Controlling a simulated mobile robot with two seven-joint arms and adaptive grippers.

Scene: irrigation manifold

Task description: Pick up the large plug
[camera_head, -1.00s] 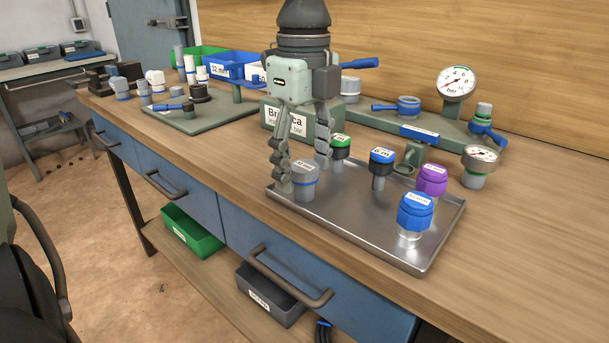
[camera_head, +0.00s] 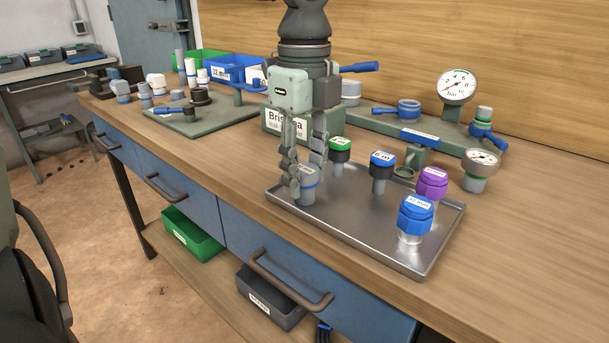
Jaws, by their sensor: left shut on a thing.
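My left gripper (camera_head: 306,178) comes down from above over the metal tray (camera_head: 365,234). Its fingers are shut on a grey plug (camera_head: 308,194) with a blue ring and a pale label on top. The plug is upright at the tray's left end, partly hidden by the fingers; I cannot tell whether it is clear of the tray. Other capped pieces stand in the tray: a green-topped black one (camera_head: 340,151), a blue-topped black one (camera_head: 381,168), a purple one (camera_head: 432,182) and a big blue one (camera_head: 415,216). My right gripper is not in view.
Behind the tray is a green plate with a pressure gauge (camera_head: 457,86) and blue-handled valves. A labelled grey-green box (camera_head: 286,120) is close behind my gripper. The bench's right front is clear.

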